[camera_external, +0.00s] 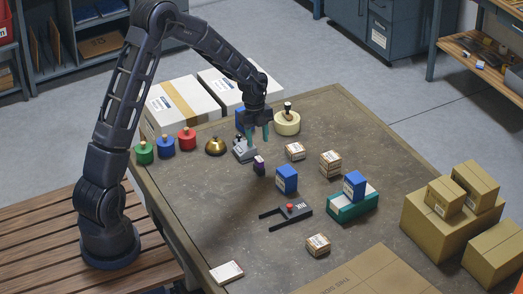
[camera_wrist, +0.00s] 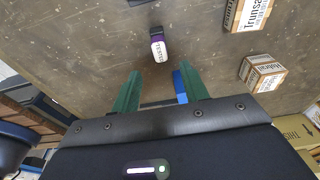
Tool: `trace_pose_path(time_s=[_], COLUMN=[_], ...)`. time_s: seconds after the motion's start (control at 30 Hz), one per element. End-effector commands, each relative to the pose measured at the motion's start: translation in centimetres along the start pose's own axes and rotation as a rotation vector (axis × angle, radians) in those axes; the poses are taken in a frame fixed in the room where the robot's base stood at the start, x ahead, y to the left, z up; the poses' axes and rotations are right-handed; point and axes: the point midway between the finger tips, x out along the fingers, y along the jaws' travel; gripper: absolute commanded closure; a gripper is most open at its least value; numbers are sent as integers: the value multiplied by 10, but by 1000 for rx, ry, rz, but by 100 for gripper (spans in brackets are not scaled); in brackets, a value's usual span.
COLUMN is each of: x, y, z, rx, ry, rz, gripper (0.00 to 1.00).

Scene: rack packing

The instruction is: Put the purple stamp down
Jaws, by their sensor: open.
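The purple stamp (camera_external: 259,165) is a small dark piece with a purple band and a pale part, near the middle of the table. It also shows in the wrist view (camera_wrist: 157,46), above centre, with its white lettered face visible. Whether it stands upright or lies tilted is hard to tell. My gripper (camera_external: 258,136) is behind the stamp in the external view, with its green fingers apart. In the wrist view, my gripper (camera_wrist: 160,84) has nothing between its fingertips, and the stamp is beyond them, apart from both.
A grey device (camera_external: 244,151) and a cream roll (camera_external: 287,125) are close to my gripper. Green (camera_external: 144,154), blue (camera_external: 166,147) and red (camera_external: 187,139) stamps and a brass bell (camera_external: 215,147) line the left. A blue box (camera_external: 286,179) stands right of the stamp.

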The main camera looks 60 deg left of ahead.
Motion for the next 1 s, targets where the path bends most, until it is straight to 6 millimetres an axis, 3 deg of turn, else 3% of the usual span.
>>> trace_pose_path(time_s=[0.23, 0.37, 0.7, 1.0], x=[-21, -48, -136, -196], y=[3, 14, 68, 130], z=[-6, -24, -85, -134], rx=[-21, -89, -371, -627], ry=[-10, -35, -101, -114], rz=[-4, -20, -96, -186], gripper=[55, 55, 55, 55])
